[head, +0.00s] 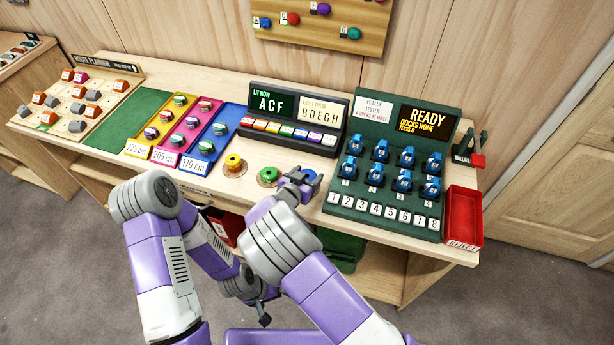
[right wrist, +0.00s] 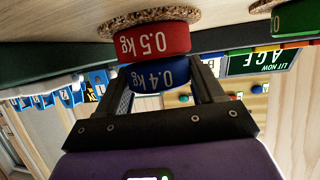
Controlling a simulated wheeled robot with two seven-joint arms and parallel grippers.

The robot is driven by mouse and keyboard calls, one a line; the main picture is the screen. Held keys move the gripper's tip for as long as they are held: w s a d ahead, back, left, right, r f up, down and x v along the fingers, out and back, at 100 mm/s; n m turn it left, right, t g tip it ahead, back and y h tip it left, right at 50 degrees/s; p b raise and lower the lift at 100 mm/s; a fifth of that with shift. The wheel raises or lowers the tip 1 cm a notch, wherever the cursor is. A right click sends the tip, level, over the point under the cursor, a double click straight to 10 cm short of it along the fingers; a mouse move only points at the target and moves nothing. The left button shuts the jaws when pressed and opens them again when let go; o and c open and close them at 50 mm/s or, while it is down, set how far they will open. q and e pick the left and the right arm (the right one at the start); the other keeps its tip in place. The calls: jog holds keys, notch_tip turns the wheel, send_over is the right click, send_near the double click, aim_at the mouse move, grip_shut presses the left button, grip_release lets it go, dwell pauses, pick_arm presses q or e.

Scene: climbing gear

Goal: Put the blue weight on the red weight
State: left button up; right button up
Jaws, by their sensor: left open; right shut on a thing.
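The blue weight (right wrist: 153,75), marked 0.4 kg, is between the fingers of my right gripper (head: 303,182), which is shut on it. Its blue top (head: 309,174) shows in the head view. The red weight (right wrist: 153,42), marked 0.5 kg, stands on a cork coaster (right wrist: 150,17) on the table. In the upside-down right wrist view, the blue weight is directly above the red one, roughly lined up. No clear gap shows between them; I cannot tell whether they touch. The red weight is hidden in the head view. My left gripper (head: 264,319) is open and empty, low in front of the table.
A yellow weight (head: 233,161) and a green weight (head: 269,174) stand on coasters left of my right gripper. A green panel with blue pulleys (head: 391,165) is to the right, a lettered display (head: 293,118) behind. A red reject bin (head: 463,215) is at the right end.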

jog(key=o, duration=1.4)
jog(key=shift+f, duration=0.15)
jog(key=shift+c, duration=0.2)
jog(key=shift+r, duration=0.25)
jog(key=p+v, duration=0.2)
jog(key=v, duration=1)
jog(key=shift+a, duration=0.1)
